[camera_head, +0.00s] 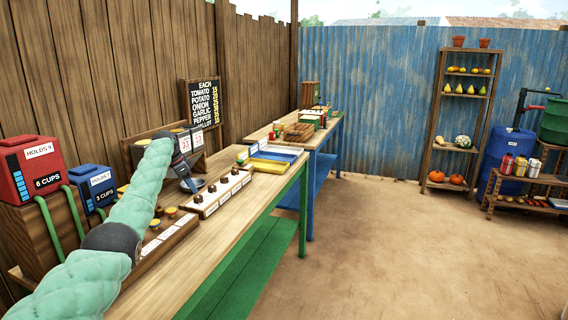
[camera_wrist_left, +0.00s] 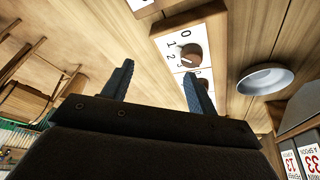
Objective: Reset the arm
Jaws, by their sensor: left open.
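My left arm reaches in from the lower left of the head view, in a pale green sleeve. Its gripper (camera_head: 190,184) is small there, over the wooden bench (camera_head: 262,200) by a white strip with several brown knobs (camera_head: 210,207). In the left wrist view the two blue fingers of the left gripper (camera_wrist_left: 160,86) stand apart with nothing between them. A brown knob (camera_wrist_left: 190,56) on a white panel numbered 0, 1, 2 shows beyond the right finger. I cannot tell whether the finger touches the panel. My right gripper is in neither view.
A grey metal dish (camera_wrist_left: 266,78) and number cards (camera_wrist_left: 300,156) lie to the right in the wrist view. A red box (camera_head: 30,168) and a blue box (camera_head: 93,186) stand left of my arm. A blue tray (camera_head: 278,153) sits farther along. The dirt floor (camera_head: 400,240) is clear.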

